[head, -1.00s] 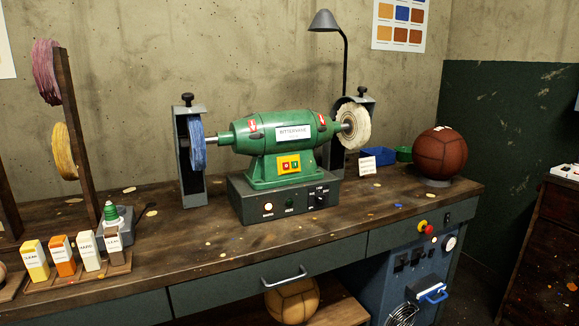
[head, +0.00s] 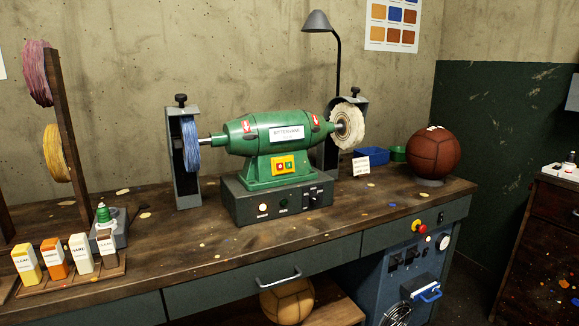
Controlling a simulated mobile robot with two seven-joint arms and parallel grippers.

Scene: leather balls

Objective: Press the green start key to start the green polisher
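The green polisher (head: 255,136) stands on a grey base box (head: 240,206) on the workbench. A yellow switch plate (head: 283,165) on its front carries a red key (head: 278,167) and a green key (head: 289,166) side by side. A blue wheel (head: 191,145) is on its left shaft and a white buffing wheel (head: 349,127) on its right shaft; I cannot see either one turning. The base box has a lit lamp (head: 263,208), a dark green lamp (head: 283,204) and a black switch (head: 313,199). Neither of my grippers is in view.
The wooden bench top (head: 190,235) is mostly clear before the polisher. Labelled wax bars (head: 80,254) stand at the left. A brown leather ball (head: 433,153) rests at the right end, near a blue tray (head: 371,155). A desk lamp (head: 317,21) rises behind.

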